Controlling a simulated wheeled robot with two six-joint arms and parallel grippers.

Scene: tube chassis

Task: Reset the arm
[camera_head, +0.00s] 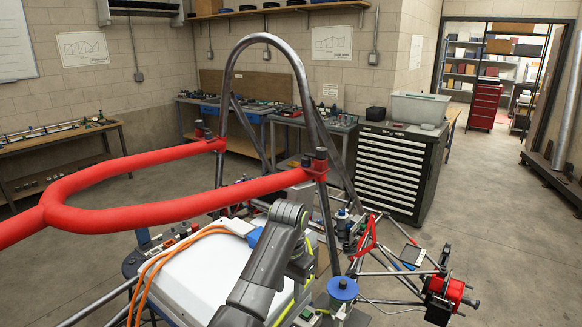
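My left arm rises from the bottom edge, and its dark grey links bend over at the top. My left gripper (301,268) hangs at the end of this arm, near the base of the tube chassis (305,80). Its fingers are small and partly hidden by my own arm links, so I cannot tell whether they are open or shut. I see nothing clearly held in it. The red padded bar (150,208) of the chassis runs across the left side, in front of the steel hoop. My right gripper is not in view.
A white box-shaped part (200,275) with orange cables lies beside my arm. A blue-topped cylinder (342,290) stands close to the gripper's right. A red hub (447,292) sits at right. A drawer cabinet (395,172) stands behind.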

